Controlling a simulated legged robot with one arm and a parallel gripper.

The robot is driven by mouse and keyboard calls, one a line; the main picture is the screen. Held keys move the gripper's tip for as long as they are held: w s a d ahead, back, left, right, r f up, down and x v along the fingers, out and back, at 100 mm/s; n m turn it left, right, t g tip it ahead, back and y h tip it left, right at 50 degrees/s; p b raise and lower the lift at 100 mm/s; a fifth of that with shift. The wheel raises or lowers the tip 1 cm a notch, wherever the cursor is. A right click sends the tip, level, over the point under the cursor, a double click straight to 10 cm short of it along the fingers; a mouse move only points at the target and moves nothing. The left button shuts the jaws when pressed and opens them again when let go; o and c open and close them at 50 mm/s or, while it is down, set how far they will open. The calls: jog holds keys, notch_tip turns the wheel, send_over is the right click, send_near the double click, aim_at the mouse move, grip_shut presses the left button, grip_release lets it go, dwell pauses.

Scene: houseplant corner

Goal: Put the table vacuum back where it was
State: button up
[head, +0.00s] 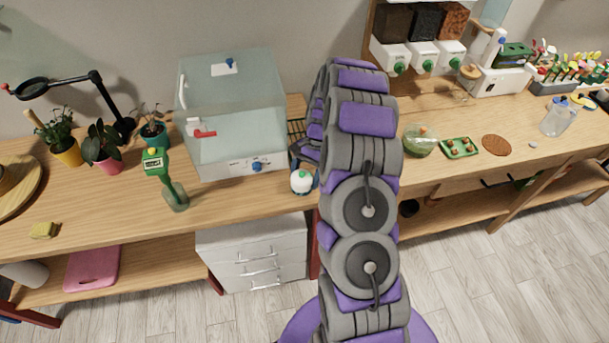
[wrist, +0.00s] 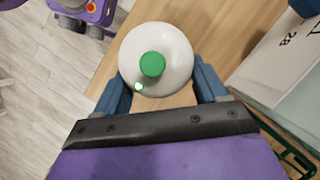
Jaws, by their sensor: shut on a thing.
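The table vacuum, which I take to be the round white body with a green knob on top, shows in the wrist view (wrist: 170,42) between two blue fingers. My gripper (wrist: 160,88) is shut on it. In the head view the white body (head: 302,181) is at the table's front edge, just right of the clear cabinet, with my gripper (head: 303,187) around it and mostly hidden by my arm. I cannot tell whether its base touches the wooden table (head: 235,200) or hangs just above it.
The clear cabinet (head: 236,110) stands close left of my gripper. A green bowl (head: 419,141), a green tray (head: 459,147) and a brown disc (head: 496,145) lie right of my arm. Bare tabletop lies before the cabinet.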

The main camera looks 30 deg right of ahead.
jog(key=shift+d, duration=0.5)
jog(key=o, duration=1.1)
jog(key=shift+d+f, duration=0.1)
jog(key=shift+d, duration=0.45)
jog(key=shift+o, duration=1.4)
jog(key=shift+a, duration=1.05)
jog(key=shift+p+v, duration=1.35)
jog(key=shift+v, duration=5)
jog(key=s+a+r+n+h, duration=0.1)
jog(key=s+a+r+n, duration=0.4)
jog(key=a+r, duration=0.55)
jog(key=s+a+r+n+h, duration=0.1)
jog(key=s+a+n, duration=0.1)
jog(key=s, duration=0.8)
jog(key=s+a+r+n+h, duration=0.1)
jog(key=s+a+n, duration=0.1)
jog(key=s, duration=0.9)
jog(key=s+a+r+n+h, duration=0.1)
jog(key=s+a+n, duration=0.2)
jog(key=s, duration=0.7)
jog(key=shift+s+a+r, duration=0.2)
jog(key=shift+a+r, duration=0.1)
jog(key=shift+a, duration=0.55)
